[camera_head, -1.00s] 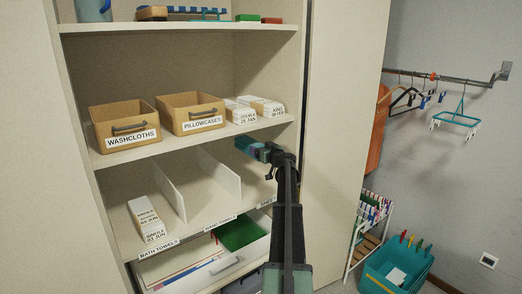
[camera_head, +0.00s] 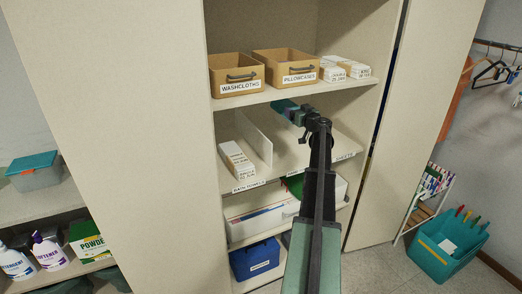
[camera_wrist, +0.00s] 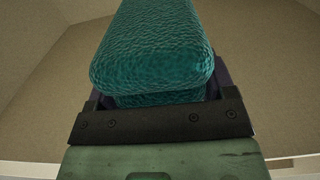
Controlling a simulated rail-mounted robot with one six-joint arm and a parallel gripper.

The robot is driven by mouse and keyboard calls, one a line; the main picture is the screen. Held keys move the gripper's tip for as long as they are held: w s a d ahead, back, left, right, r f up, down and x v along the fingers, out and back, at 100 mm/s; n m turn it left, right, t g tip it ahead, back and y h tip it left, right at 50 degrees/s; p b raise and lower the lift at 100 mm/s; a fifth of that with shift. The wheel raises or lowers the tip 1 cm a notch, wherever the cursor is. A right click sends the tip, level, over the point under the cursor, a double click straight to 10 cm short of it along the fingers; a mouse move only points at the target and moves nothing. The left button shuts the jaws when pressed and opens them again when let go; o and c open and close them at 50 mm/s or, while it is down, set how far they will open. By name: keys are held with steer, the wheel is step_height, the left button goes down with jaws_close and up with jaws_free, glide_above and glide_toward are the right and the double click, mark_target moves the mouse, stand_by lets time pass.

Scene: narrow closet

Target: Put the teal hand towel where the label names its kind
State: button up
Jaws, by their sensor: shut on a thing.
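The teal hand towel (camera_head: 285,106) is folded into a thick bundle; in the wrist view the towel (camera_wrist: 150,50) points away from the jaws. My gripper (camera_head: 300,114) is shut on it, in front of the cabinet just below the shelf with the baskets. Under it is a shelf with edge labels: BATH TOWELS (camera_head: 249,185) at left, SHEETS (camera_head: 345,156) at right, and a middle label (camera_head: 294,173) mostly hidden by my arm. A white divider (camera_head: 254,138) stands right of the bath-towel section. The shelf surface right of this divider looks bare where visible.
White labelled packs (camera_head: 237,159) fill part of the bath-towel section. Above are the WASHCLOTHS basket (camera_head: 238,88), PILLOWCASES basket (camera_head: 300,79) and more white packs (camera_head: 346,68). Cabinet doors (camera_head: 115,90) flank the opening. A blue box (camera_head: 256,260) sits low down.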

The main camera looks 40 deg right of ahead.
steer(key=shift+d+f, duration=0.1)
steer(key=shift+f, duration=0.05)
steer(key=f+b, duration=1.6)
steer(key=shift+s+d, duration=0.2)
steer(key=shift+d, duration=0.15)
step_height(320, 180, down, 4)
steer(key=b, duration=0.4)
steer(key=shift+f+b, duration=0.25)
steer(key=shift+b, duration=0.05)
steer(key=shift+r+p, duration=0.3)
steer(key=shift+r, duration=0.05)
steer(key=shift+f, duration=0.25)
steer(key=o, duration=1)
steer(key=shift+r, duration=0.15)
